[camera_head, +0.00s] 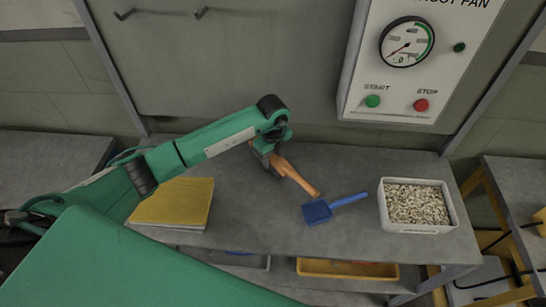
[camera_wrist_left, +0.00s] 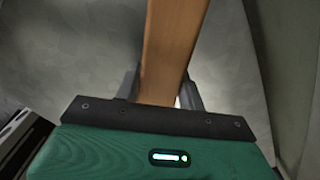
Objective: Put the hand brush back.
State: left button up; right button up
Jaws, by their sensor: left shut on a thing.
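The hand brush (camera_head: 301,182) has a light brown wooden body. It slants down to the right over the grey bench, beside the blue dustpan (camera_head: 318,211). My left gripper (camera_head: 272,162) is shut on the brush near its far end. In the left wrist view the brush's wood (camera_wrist_left: 172,45) runs up between my left fingers (camera_wrist_left: 163,92). The bristles do not show clearly, and I cannot tell whether the brush touches the bench. Two dark hooks, a left one (camera_head: 124,15) and a right one (camera_head: 202,13), stick out empty from the grey wall panel. My right gripper is not in view.
A white tub of pale pellets (camera_head: 384,212) stands at the bench's right end. A yellow cloth or pad stack (camera_head: 186,197) lies at the left. A control box (camera_head: 356,100) with a gauge and buttons hangs behind. A yellow tray (camera_head: 330,269) is below the bench (camera_head: 255,220).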

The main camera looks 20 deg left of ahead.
pick_arm(q)
jog(key=shift+f+b, duration=0.3)
jog(key=shift+f, duration=0.15)
jog(key=o, duration=1.3)
jog(key=shift+c, duration=0.2)
